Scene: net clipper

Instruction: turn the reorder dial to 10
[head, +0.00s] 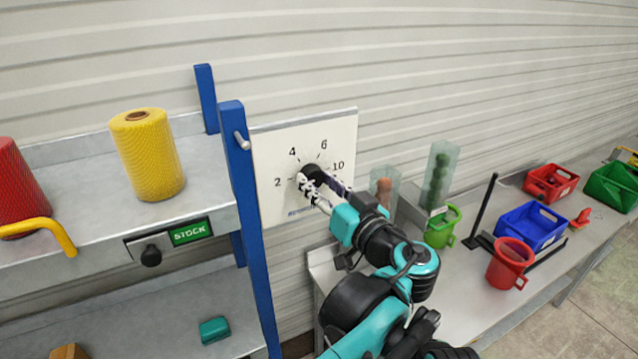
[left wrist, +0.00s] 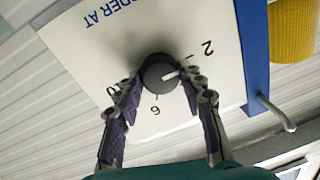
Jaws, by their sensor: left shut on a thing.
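The reorder dial (head: 313,172) is a round black knob on a white panel (head: 272,150) marked 2, 4, 6 and 10 around it. My left gripper (head: 318,182) is shut on the knob, one finger on each side. In the left wrist view the panel looks upside down, and the fingers (left wrist: 161,80) flank the dial (left wrist: 156,68). The knob's white pointer line faces right there, toward the side of the 2 and the finger covering the 4. Its exact reading is hard to tell. The 8 is hidden. My right gripper is not in view.
A blue post (head: 250,220) stands just left of the panel, beside a shelf with a yellow spool (head: 148,155) and a STOCK sign (head: 191,232). Right of the panel is a bench with clear tubes, a green cup (head: 441,228), a red cup (head: 508,264) and a blue bin (head: 530,226).

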